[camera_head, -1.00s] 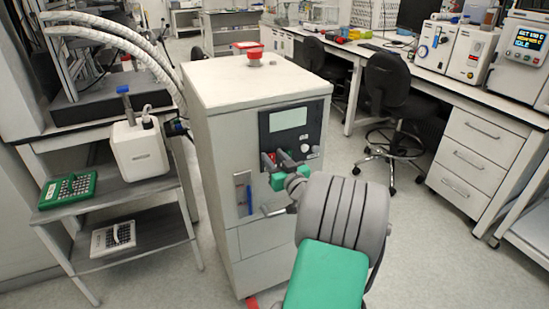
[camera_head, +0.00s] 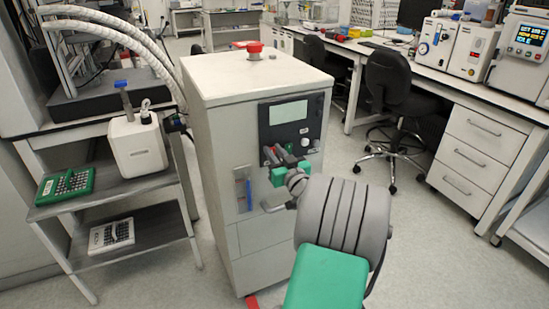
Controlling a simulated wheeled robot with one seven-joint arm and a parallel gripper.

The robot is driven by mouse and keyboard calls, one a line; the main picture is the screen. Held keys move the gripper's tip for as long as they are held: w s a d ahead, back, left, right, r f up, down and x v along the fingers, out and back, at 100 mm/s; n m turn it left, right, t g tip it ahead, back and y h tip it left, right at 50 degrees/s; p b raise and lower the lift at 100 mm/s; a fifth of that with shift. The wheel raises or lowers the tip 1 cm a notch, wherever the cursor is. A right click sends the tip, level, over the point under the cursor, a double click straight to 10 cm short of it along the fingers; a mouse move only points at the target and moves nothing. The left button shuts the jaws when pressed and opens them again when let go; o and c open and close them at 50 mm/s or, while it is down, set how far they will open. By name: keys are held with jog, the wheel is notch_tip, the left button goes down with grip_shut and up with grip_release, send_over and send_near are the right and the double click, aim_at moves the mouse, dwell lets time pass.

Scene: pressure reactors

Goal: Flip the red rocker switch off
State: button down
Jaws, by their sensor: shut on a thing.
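The red rocker switch (camera_head: 268,156) shows as a small red patch on the lower left of the dark control panel (camera_head: 313,128) on the grey cabinet's front. My gripper (camera_head: 277,155), with dark fingers and a green body, is at the panel's lower edge, shut on the switch. The fingers hide most of the switch, so its rocker position cannot be made out. The panel's grey display (camera_head: 288,112) and a round white knob (camera_head: 305,142) are above and right of the fingers.
The grey cabinet (camera_head: 221,150) carries a red round knob (camera_head: 254,48) on top. A shelf stand (camera_head: 155,185) with a white container (camera_head: 138,146) is close on its left. A black chair (camera_head: 389,80) is to the right.

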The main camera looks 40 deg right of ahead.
jog(key=shift+s+t+b, duration=0.1)
jog(key=shift+t+b, duration=0.3)
jog(key=shift+b, duration=0.85)
jog(key=c, duration=1.2)
grip_release()
jog(key=shift+c, duration=0.2)
jog(key=shift+f, duration=0.1)
jog(key=r+b+v, duration=0.1)
jog(key=v, duration=0.6)
jog(key=shift+s+a+f, duration=0.15)
jog(key=shift+s+f, duration=0.2)
jog(key=shift+f, duration=0.2)
